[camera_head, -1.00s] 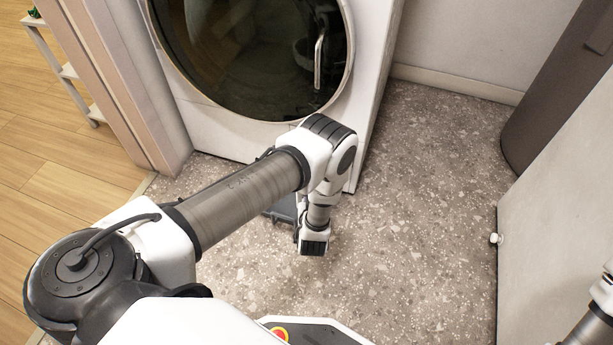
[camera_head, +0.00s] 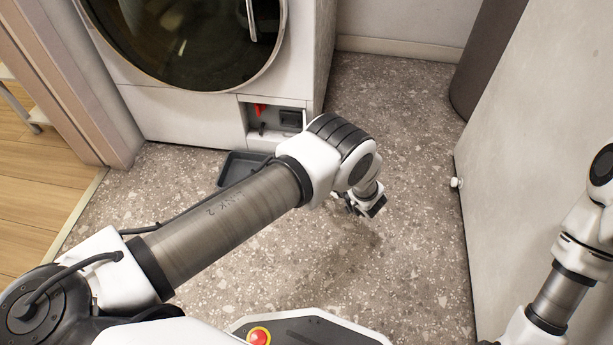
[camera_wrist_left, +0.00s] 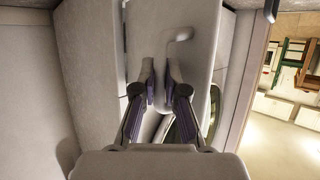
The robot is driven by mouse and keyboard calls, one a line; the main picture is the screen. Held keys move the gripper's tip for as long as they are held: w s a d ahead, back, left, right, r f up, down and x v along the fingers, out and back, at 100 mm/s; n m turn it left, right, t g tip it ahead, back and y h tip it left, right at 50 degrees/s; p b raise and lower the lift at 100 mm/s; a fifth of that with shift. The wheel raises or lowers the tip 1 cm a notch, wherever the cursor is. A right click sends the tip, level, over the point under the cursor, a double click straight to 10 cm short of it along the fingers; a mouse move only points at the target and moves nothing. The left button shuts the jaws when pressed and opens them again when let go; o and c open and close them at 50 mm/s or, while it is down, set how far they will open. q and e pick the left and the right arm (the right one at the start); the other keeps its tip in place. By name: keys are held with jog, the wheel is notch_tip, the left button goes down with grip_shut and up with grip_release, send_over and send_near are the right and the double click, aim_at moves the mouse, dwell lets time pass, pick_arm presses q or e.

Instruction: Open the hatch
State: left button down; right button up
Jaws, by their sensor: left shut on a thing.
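The washer's lower front has a small square recess (camera_head: 273,121) at its right that stands uncovered, with a red part (camera_head: 260,110) and a dark part (camera_head: 290,118) inside. A shallow dark grey tray-like piece (camera_head: 240,167) is low in front of it; I cannot tell whether it is attached. My left gripper (camera_head: 368,206) is right of the recess and apart from it, over the floor, partly hidden by its wrist. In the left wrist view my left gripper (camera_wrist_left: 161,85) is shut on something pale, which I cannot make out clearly. My right gripper is out of view.
The washer (camera_head: 180,115) has a round glass door (camera_head: 185,40) with an upright handle (camera_head: 251,20). Speckled floor (camera_head: 390,275) is clear in front. A pale panel (camera_head: 530,170) stands at the right, near my right arm. A door frame is at the left.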

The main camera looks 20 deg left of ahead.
pick_arm(q)
jog(key=shift+w+d+n+g+y+b, duration=0.5)
jog(key=shift+w+d+n+g+b, duration=0.15)
jog(key=shift+w+d, duration=0.2)
jog(key=shift+a+r, duration=0.1)
jog(key=c, duration=1.5)
grip_release()
